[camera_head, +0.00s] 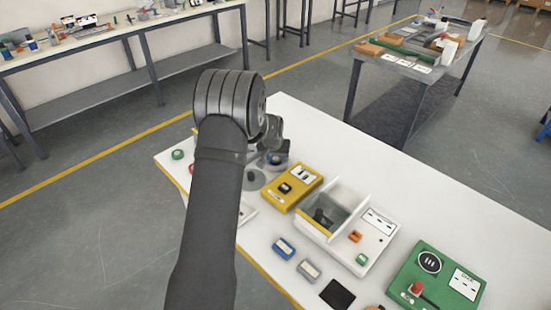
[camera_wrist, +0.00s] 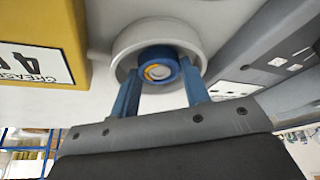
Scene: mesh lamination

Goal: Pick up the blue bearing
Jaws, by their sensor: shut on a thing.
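The blue bearing (camera_wrist: 158,60) is a short blue ring with an orange and grey centre. It shows in the wrist view between the two blue fingers of my gripper (camera_wrist: 159,80). My gripper is shut on it. The bearing appears in front of a round whitish dish (camera_wrist: 124,42); I cannot tell whether it touches the dish. In the head view, my gripper (camera_head: 276,158) is low over the far left part of the white table, partly hidden by my arm. The bearing cannot be made out clearly there.
A yellow box (camera_head: 304,179) stands close to my gripper, with a white divided tray (camera_head: 343,232) to its right. A green box (camera_head: 452,279) is at front right. Small blue (camera_head: 284,248) and grey (camera_head: 309,271) blocks lie in front. The table's far right is clear.

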